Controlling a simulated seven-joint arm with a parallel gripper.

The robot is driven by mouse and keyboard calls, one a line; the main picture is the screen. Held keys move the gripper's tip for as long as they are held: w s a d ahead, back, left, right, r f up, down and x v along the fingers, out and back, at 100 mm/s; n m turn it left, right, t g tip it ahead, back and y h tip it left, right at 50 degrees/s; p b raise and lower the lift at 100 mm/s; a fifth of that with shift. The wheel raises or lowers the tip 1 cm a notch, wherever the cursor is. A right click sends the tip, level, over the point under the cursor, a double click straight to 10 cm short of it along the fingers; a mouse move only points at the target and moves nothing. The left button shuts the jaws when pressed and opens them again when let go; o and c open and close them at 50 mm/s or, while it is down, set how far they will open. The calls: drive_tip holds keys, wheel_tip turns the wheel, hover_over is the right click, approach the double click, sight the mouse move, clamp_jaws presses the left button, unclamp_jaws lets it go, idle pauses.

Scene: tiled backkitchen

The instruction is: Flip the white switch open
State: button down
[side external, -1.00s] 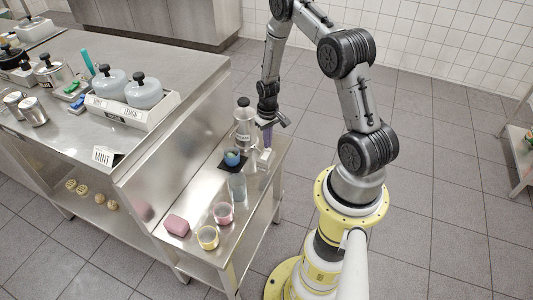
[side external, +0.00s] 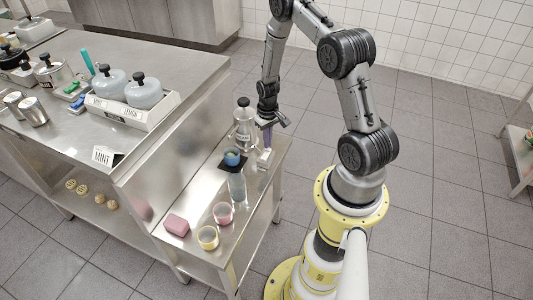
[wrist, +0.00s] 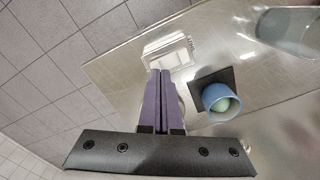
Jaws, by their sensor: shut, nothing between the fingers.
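The white switch (wrist: 168,50) is a small pale block at the edge of the steel side shelf, just past my fingertips in the wrist view. It also shows in the side external view (side external: 264,158), below and close to my gripper. My gripper (wrist: 160,75) has its two purple fingers pressed together with nothing between them. In the side external view my gripper (side external: 267,142) points down over the shelf's right edge. I cannot tell whether the fingertips touch the switch. The state of its rocker is too small to read.
A blue cup (wrist: 220,101) with a pale round thing inside stands on a dark square (wrist: 212,84) near the switch.

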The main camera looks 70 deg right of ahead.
sight(268, 150)
drive_tip(key=shift+f, duration=0.95)
idle(0.8)
drive_tip(key=shift+r, duration=3.5)
